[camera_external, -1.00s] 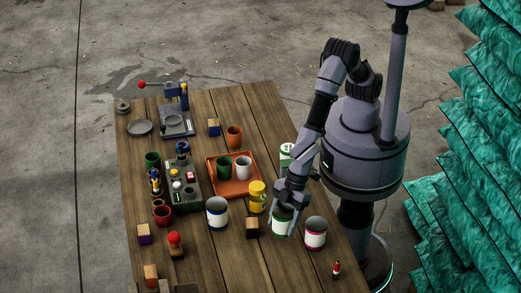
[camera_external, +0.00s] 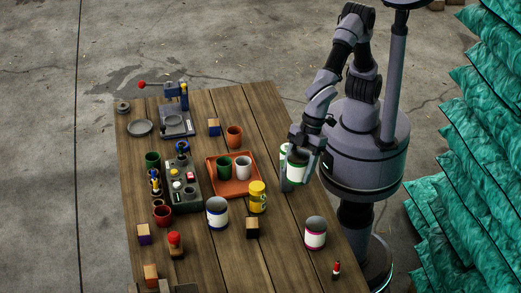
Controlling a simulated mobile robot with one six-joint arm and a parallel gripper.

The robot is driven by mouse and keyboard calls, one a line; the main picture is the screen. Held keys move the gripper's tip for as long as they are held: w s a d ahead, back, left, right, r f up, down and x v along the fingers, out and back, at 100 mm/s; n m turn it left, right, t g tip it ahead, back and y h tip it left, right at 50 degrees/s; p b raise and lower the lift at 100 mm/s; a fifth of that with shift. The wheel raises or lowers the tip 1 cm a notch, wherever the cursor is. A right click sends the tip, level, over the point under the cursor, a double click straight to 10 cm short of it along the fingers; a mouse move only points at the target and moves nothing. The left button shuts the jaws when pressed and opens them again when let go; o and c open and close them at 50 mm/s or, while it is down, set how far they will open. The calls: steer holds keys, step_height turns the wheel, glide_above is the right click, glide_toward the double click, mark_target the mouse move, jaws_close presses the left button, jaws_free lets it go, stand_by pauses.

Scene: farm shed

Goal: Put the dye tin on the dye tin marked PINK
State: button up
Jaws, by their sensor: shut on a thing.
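My gripper (camera_external: 301,150) is shut on a white dye tin with a green band (camera_external: 296,174). It holds the tin roughly upright above the right side of the table. The dye tin with a pink band (camera_external: 315,236) stands upright on the table, nearer the camera and a little to the right of the held tin. The lettering on the tins is too small to read.
A white and green container (camera_external: 284,164) stands close behind the held tin, partly hidden. A blue-banded tin (camera_external: 217,215), a yellow can (camera_external: 257,197) and a wooden block (camera_external: 252,227) stand left of the pink-banded tin. An orange tray (camera_external: 232,190) holds cups. A small red-topped item (camera_external: 336,270) stands near the front.

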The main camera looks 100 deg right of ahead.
steer(key=s+d+m+b, duration=0.25)
steer(key=s+b, duration=0.25)
steer(key=s, duration=0.8)
steer(key=b, duration=0.2)
glide_above(312, 225)
steer(key=s, duration=0.2)
steer(key=shift+h, duration=0.4)
steer(key=f, duration=0.7)
steer(key=shift+w+d+f, duration=0.15)
steer(key=shift+w+d, duration=0.05)
steer(key=shift+d, duration=0.05)
step_height(312, 225, down, 4)
steer(key=shift+r+b, duration=0.25)
steer(key=shift+b, duration=0.75)
steer(key=shift+r, duration=0.1)
steer(key=o, duration=1.8)
